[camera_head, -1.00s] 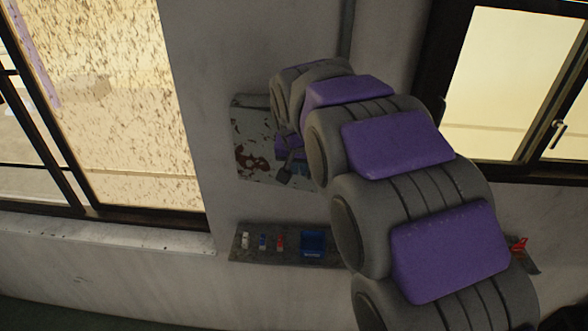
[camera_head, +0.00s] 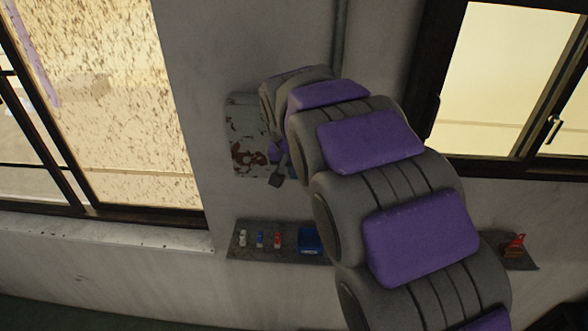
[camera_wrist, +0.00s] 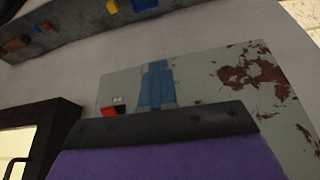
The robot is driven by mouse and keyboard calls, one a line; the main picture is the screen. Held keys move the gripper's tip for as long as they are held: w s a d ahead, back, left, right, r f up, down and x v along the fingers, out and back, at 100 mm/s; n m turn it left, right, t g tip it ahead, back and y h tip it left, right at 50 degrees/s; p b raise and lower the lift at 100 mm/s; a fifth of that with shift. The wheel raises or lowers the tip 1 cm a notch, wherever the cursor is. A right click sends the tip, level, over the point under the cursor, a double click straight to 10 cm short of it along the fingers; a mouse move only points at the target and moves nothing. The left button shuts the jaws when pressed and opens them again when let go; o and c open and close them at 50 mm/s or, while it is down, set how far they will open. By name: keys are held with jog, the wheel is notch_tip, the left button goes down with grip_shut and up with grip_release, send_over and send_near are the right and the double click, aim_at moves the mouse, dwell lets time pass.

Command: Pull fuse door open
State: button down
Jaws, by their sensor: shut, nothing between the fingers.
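The fuse box front (camera_head: 246,132), a pale panel with rust-brown patches, is on the wall between two windows. My arm covers its right part. In the wrist view the panel (camera_wrist: 205,88) shows a blue upright part (camera_wrist: 156,86) and a small red and black part (camera_wrist: 113,107) near its left end. My gripper (camera_head: 277,178) is in front of the panel's lower right part, shut and empty. In the wrist view the dark grey and purple gripper (camera_wrist: 160,125) covers the panel's near edge. I cannot tell whether it touches the panel or whether the door is ajar.
A narrow shelf (camera_head: 265,252) below the panel holds several small bottles (camera_head: 260,240) and a blue box (camera_head: 308,240). A red item (camera_head: 514,244) sits at its right end. A window (camera_head: 500,85) is on the right, a speckled window (camera_head: 115,100) on the left.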

jog(key=shift+d+r, duration=0.1)
jog(key=shift+d, duration=0.4)
jog(key=c, duration=1.7)
grip_release()
jog(key=shift+d, duration=0.15)
jog(key=shift+o, duration=1.4)
jog(key=shift+d, duration=0.15)
jog(key=shift+o, duration=1.1)
jog(key=b+v, duration=0.2)
jog(key=v, duration=1.5)
jog(key=shift+a, duration=0.3)
